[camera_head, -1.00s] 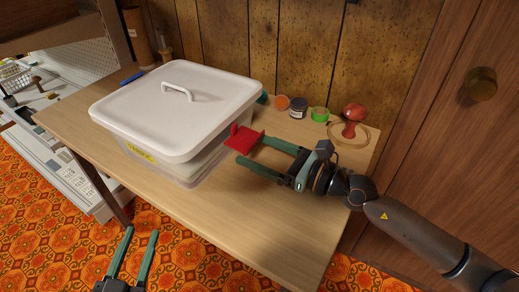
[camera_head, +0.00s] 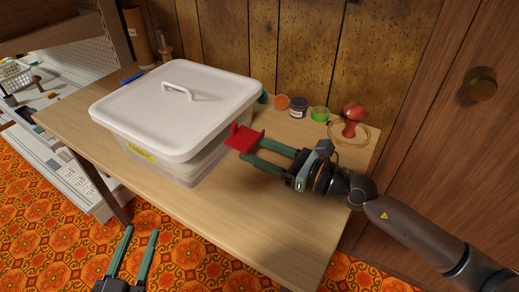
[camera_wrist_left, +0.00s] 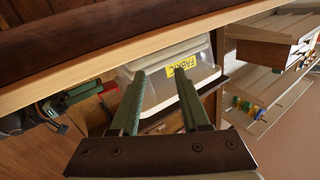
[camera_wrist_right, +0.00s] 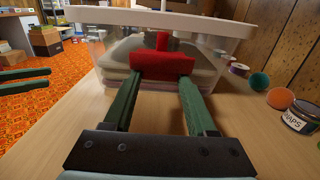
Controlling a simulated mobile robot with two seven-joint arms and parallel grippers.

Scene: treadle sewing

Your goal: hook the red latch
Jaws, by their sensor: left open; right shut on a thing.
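The red latch (camera_head: 243,138) sticks out from the right side of a clear tub (camera_head: 168,168) with a white lid (camera_head: 225,97). My right gripper (camera_head: 257,151) is shut on the latch. In the right wrist view, the green fingers meet the lower edge of the wide red latch (camera_wrist_right: 163,66), below the lid's rim. The tub's label reads "FABRIC" in the left wrist view (camera_wrist_left: 181,67). My left gripper (camera_head: 141,231) is open and empty, low in front of the table's front edge. The latch's far side is hidden.
The tub stands on a wooden table (camera_head: 240,225). An orange ball (camera_head: 282,102), a dark jar (camera_head: 298,107), a green tape roll (camera_head: 320,113) and a red-topped stand (camera_head: 353,115) are along the back right. The table's front right is clear.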

